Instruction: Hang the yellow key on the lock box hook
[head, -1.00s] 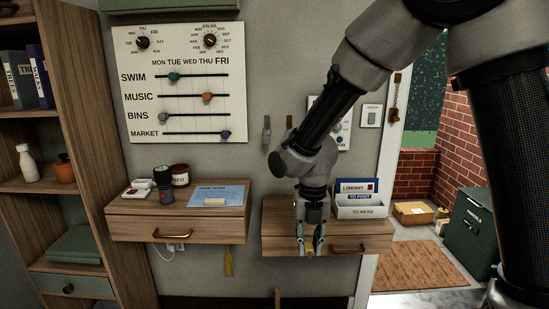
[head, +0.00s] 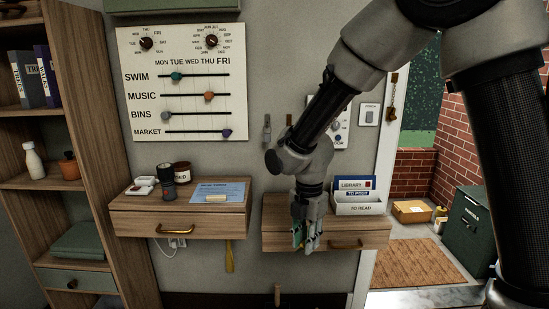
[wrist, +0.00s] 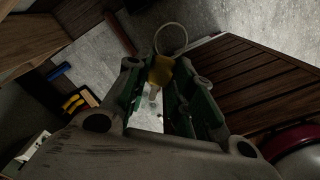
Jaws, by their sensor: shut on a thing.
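My gripper (head: 306,240) is in front of the right wall drawer in the head view, fingers pointing down. In the wrist view the green-lined fingers (wrist: 168,98) are closed around the yellow key (wrist: 160,70). The key has a pale wire ring (wrist: 171,38) standing out beyond the fingertips. In the head view the key cannot be made out. I cannot clearly identify the lock box or its hook; a grey item (head: 267,128) hangs on the wall left of my arm, and my arm hides part of the wall.
The right drawer unit (head: 280,232) carries a white letter rack (head: 358,208). The left drawer unit (head: 135,222) holds a torch (head: 168,188) and a blue card (head: 222,187). A bookshelf (head: 85,150) stands at left. A doorway with a mat (head: 405,262) and green cabinet (head: 468,225) is at right.

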